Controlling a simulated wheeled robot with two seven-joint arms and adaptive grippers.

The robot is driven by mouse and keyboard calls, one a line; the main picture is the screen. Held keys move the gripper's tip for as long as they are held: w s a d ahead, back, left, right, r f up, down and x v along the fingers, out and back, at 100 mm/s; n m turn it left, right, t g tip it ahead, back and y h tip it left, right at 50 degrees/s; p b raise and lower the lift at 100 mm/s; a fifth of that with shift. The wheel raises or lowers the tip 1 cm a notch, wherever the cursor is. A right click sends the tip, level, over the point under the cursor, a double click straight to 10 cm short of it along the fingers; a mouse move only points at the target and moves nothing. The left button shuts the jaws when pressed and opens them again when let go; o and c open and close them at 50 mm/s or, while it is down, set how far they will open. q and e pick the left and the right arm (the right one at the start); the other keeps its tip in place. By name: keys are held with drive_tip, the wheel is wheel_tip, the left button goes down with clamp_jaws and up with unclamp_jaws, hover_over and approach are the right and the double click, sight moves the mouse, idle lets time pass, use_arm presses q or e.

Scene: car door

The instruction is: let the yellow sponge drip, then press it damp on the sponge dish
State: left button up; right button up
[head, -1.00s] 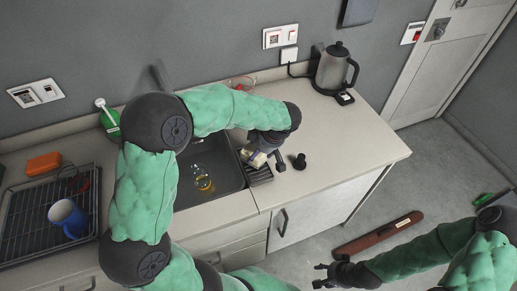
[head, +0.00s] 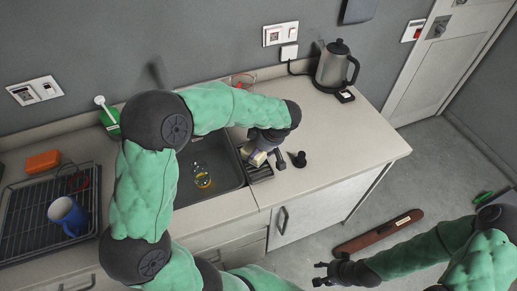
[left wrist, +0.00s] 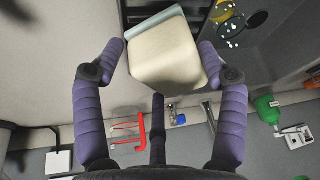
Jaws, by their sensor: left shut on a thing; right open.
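The yellow sponge (head: 257,158), pale cream with a grey-green layer along one side, is between the fingers of my left gripper (head: 272,150) just right of the sink. In the left wrist view the sponge (left wrist: 165,58) fills the space between both fingertips, and my left gripper is shut on it. The dark ribbed sponge dish (head: 262,174) lies on the counter by the sink's right edge, just below the sponge in the picture. I cannot tell whether sponge and dish touch. No drops can be made out. My right gripper (head: 322,274) is open and empty, low in front of the cabinet.
A clear yellow-tinted item (head: 202,177) is in the sink (head: 222,180). A kettle (head: 336,65) is at the back right. A blue mug (head: 67,216) sits on the left rack.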

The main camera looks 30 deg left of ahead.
use_arm(q)
drive_tip(key=shift+s+f+b, duration=0.1)
drive_tip(key=shift+f+b, duration=0.5)
drive_tip(key=shift+b, duration=0.1)
idle(1.0)
drive_tip(key=shift+s+f+b, duration=0.2)
drive_tip(key=shift+b, duration=0.3)
idle(0.9)
drive_tip(key=shift+b, duration=0.65)
idle(1.0)
drive_tip(key=shift+w+r+b, duration=0.15)
drive_tip(key=shift+w+b, duration=0.05)
drive_tip(key=shift+b, duration=0.7)
idle(2.3)
